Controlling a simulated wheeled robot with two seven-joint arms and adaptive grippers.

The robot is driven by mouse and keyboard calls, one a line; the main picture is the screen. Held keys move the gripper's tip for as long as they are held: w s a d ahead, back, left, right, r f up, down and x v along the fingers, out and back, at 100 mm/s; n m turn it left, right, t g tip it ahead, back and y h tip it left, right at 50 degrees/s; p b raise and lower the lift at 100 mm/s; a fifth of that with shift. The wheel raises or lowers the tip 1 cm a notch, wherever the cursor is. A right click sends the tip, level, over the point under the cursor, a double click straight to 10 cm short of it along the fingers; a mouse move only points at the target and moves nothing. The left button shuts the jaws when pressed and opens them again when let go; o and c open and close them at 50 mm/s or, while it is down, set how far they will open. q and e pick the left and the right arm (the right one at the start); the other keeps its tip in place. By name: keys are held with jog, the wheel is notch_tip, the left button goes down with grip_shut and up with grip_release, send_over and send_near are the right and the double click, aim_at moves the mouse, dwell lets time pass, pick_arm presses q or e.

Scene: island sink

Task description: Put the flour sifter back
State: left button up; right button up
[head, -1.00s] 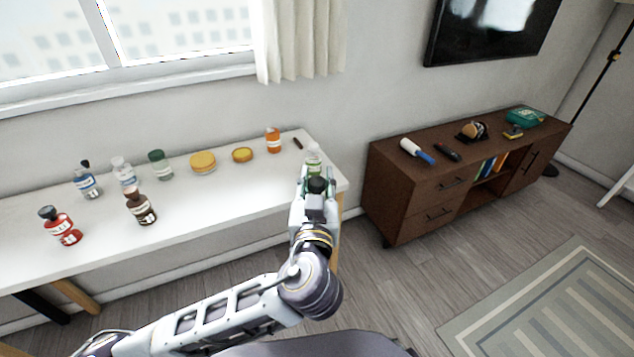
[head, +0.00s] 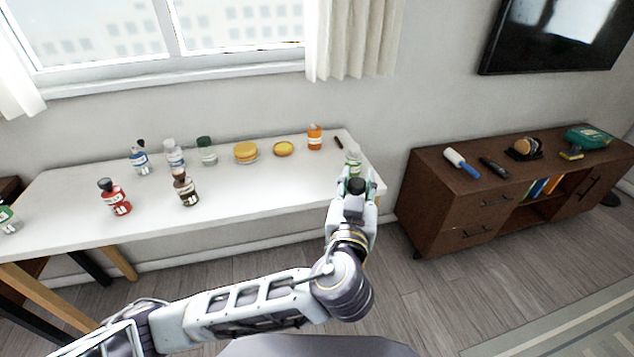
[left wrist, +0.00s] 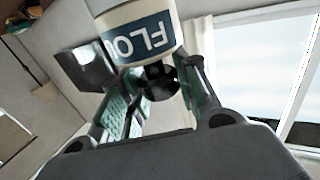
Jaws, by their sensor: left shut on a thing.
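The flour sifter (left wrist: 143,35) fills the top of the left wrist view. It is a pale container with a blue band, and the letters "FLO" read upside down. My left gripper (left wrist: 160,85) is shut on its dark knob, between the green finger pads. In the head view my left gripper (head: 355,187) is at the right end of the white table. The sifter's pale, green-labelled body (head: 353,162) shows just beyond the fingers. I cannot tell whether it touches the tabletop. My right gripper is not in view.
The white table (head: 260,195) carries several bottles and jars, including a red bottle (head: 114,197), a brown bottle (head: 185,188), a yellow tin (head: 246,152) and an orange bottle (head: 314,137). A brown cabinet (head: 440,200) stands to the right. The front middle of the tabletop is clear.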

pick_arm(q)
jog(key=w+a+f+y+b, duration=0.1)
jog(key=w+a+b, duration=0.1)
jog(key=w+a, duration=2.3)
jog(key=a, duration=0.3)
jog(key=shift+a+f+n, duration=0.15)
jog(key=shift+f+n, duration=0.15)
jog(key=shift+n, duration=0.1)
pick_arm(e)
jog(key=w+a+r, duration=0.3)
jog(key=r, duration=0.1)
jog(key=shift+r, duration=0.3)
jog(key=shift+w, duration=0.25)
pick_arm(q)
jog(key=shift+f, duration=0.15)
jog(key=shift+f+b, duration=0.75)
jog(key=shift+f, duration=2.05)
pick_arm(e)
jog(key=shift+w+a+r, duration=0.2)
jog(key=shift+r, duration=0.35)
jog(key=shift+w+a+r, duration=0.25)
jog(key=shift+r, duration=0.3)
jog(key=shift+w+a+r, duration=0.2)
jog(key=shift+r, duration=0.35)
